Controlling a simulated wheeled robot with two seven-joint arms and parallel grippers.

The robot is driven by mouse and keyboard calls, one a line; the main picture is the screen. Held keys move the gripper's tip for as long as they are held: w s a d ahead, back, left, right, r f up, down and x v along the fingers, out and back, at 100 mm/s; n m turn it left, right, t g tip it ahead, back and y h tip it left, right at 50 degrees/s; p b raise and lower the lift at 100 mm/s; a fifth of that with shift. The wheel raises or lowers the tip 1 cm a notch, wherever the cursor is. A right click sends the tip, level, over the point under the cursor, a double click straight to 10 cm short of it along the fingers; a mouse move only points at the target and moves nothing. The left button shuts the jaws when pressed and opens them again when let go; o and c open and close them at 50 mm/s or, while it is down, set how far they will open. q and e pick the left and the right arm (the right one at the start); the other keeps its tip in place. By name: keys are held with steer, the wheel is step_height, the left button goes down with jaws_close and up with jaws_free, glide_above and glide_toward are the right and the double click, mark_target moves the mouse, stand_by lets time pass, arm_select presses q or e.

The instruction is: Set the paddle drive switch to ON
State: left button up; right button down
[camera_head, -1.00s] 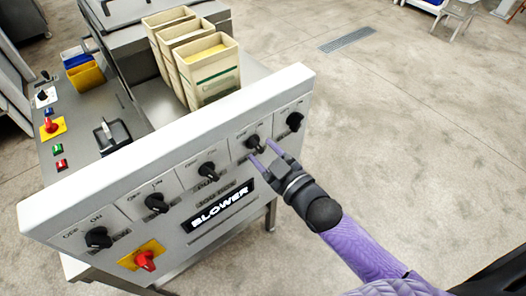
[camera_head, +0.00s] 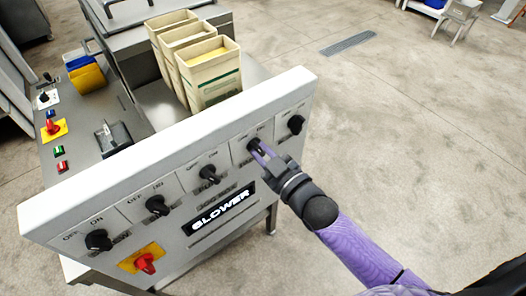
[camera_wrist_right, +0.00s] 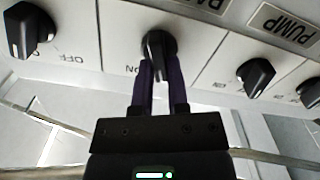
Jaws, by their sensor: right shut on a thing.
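The panel (camera_head: 300,85) of the machine carries a row of black rotary switches with OFF and ON marks. My right gripper (camera_head: 257,148) is shut on the fourth switch knob (camera_head: 253,143) from the left. In the right wrist view my gripper (camera_wrist_right: 158,68) has its purple fingers on both sides of this knob (camera_wrist_right: 157,42). A partly cut-off label near it seems to start with "PA". An ON mark (camera_wrist_right: 132,69) shows beside it. The fingers hide part of the knob, so its exact setting is hard to tell. My left gripper is out of view.
Other black knobs sit close by: the pump one (camera_head: 210,174), another at the far right (camera_head: 296,124). A red knob on yellow (camera_head: 145,263) is low on the panel. Cream bins (camera_head: 212,75) stand behind the panel.

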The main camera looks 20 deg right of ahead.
steer(key=shift+m, duration=0.3)
steer(key=shift+m+p, duration=0.5)
steer(key=shift+m, duration=0.1)
steer(key=shift+d+m+p, duration=0.1)
steer(key=shift+m+p, duration=0.2)
steer(key=shift+m, duration=0.6)
steer(key=shift+m+p, duration=0.3)
steer(key=shift+m, duration=0.8)
steer(key=shift+d+m, duration=0.1)
steer(key=shift+m, duration=1.4)
